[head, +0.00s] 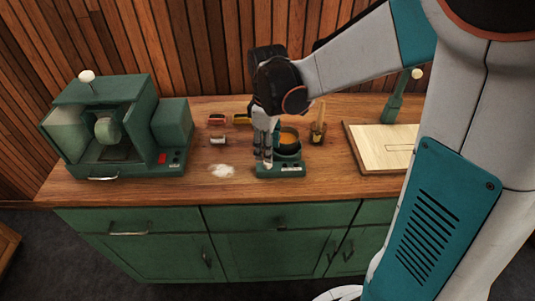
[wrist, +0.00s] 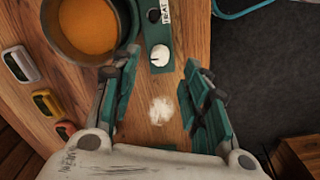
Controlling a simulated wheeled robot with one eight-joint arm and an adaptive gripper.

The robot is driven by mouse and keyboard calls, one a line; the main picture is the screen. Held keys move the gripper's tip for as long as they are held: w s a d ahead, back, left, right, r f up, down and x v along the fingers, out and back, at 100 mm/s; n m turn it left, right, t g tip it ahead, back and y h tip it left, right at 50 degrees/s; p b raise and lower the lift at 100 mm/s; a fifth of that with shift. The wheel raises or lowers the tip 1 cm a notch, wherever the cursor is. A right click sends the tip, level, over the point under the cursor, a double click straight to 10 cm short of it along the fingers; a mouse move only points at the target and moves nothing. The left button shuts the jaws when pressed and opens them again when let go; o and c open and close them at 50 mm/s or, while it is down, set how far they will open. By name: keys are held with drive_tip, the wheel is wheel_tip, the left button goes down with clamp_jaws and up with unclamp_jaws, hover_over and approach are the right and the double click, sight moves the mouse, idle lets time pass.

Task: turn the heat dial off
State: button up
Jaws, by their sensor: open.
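The heat dial (wrist: 160,56) is a small white knob with a dark pointer mark. It sits on the green base of the heater (wrist: 162,34), near a label that reads HEAT. In the head view the heater (head: 281,171) stands near the counter's front edge, and my gripper (head: 264,160) hangs down at its left side, hiding the dial. In the wrist view my gripper (wrist: 161,68) is open, with one finger left and one right of the dial's line. Nothing is between the fingers. I cannot tell whether they are level with the dial.
A pot of orange liquid (wrist: 92,28) sits on the heater, close to the left finger. White powder (wrist: 160,110) lies on the wooden counter (head: 190,188). Small coloured blocks (head: 241,119), a brush in a pot (head: 318,128) and a green machine (head: 112,128) stand around.

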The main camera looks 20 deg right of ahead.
drive_tip(key=shift+r, duration=1.45)
drive_tip(key=shift+s+r, duration=0.2)
drive_tip(key=s+r+m+t, duration=0.3)
drive_tip(key=s+m, duration=0.2)
drive_tip(key=s, duration=0.2)
drive_tip(key=s+r+m+t, duration=0.4)
drive_tip(key=s+m, duration=0.1)
drive_tip(key=s, duration=0.2)
drive_tip(key=shift+s, duration=0.3)
